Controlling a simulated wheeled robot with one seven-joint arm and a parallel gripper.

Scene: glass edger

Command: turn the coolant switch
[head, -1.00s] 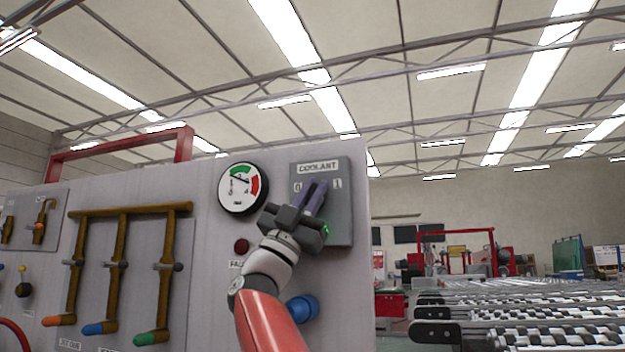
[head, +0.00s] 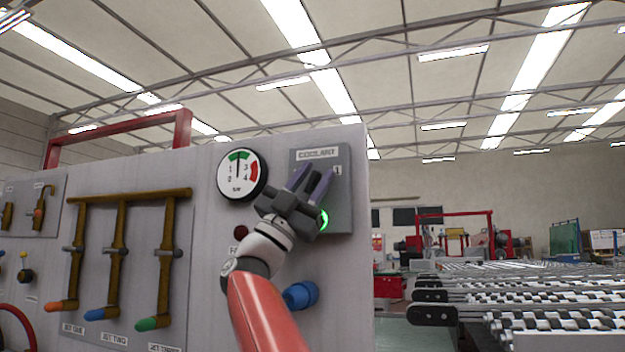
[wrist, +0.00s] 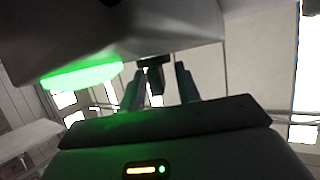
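The coolant panel (head: 341,213) is a grey box labelled COOLANT at the right end of the machine front, with a "1" mark at its upper right. My gripper (head: 314,177) is in front of it with its two fingers spread apart. It hides the switch and the "0" mark in the head view. In the wrist view a dark knob (wrist: 154,77), apparently the switch, shows between the fingers; contact cannot be told. A green lamp (head: 323,219) glows brightly beside my gripper and also shows in the wrist view (wrist: 82,75).
A round pressure gauge (head: 241,174) is left of the panel, its needle pointing about straight up. A blue knob (head: 299,296) sticks out below. Brown pipes with levers (head: 118,255) are at left. Roller conveyors (head: 540,290) stand at right.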

